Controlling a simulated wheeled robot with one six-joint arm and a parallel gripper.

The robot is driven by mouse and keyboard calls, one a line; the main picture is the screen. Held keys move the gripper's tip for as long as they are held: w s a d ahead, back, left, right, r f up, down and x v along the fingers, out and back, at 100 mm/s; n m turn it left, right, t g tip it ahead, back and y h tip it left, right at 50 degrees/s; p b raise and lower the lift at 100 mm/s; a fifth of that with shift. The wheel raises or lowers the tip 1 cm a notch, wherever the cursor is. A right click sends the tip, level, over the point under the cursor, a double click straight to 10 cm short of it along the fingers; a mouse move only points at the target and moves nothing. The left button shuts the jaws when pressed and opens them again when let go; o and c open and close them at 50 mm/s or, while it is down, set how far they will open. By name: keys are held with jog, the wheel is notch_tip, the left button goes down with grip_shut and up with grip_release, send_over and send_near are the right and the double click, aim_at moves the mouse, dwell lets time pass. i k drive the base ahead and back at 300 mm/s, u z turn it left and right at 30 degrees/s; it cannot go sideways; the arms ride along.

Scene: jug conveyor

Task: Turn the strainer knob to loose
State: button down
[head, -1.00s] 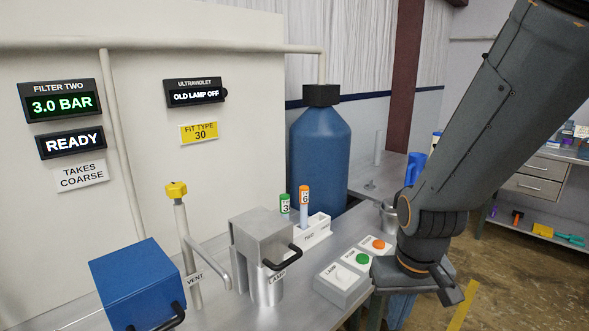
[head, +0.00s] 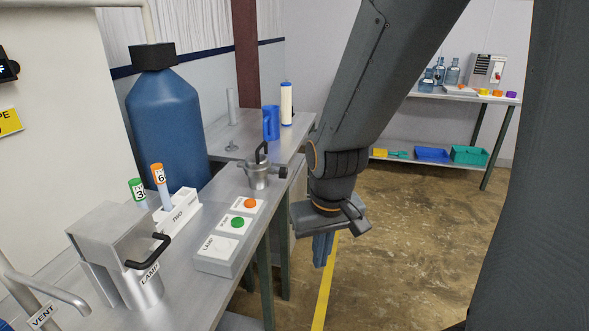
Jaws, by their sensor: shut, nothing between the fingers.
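A small metal pot-like body (head: 257,178) with a black handle on top stands on the bench in the middle of the head view. It looks like the strainer, though no label on it is readable. A small dark knob (head: 283,172) sticks out of its right side; its setting cannot be read. My gripper (head: 322,252) points down, shut and empty, over the floor beyond the bench's right edge. It is to the right of and lower in the picture than the knob, apart from it.
A button box (head: 215,266) with green and orange buttons sits in front of the strainer. The lamp housing (head: 118,240), a white tube rack (head: 176,216) and a blue tank (head: 165,125) stand left. A blue jug (head: 270,122) and white cylinder (head: 287,104) stand behind.

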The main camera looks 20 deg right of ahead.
aim_at(282, 172)
jog(key=u, duration=0.1)
jog(key=k, duration=0.45)
jog(key=z, duration=0.95)
jog(key=i, duration=1.2)
jog(key=u, duration=0.55)
jog(key=i, duration=0.35)
jog(key=u, duration=0.35)
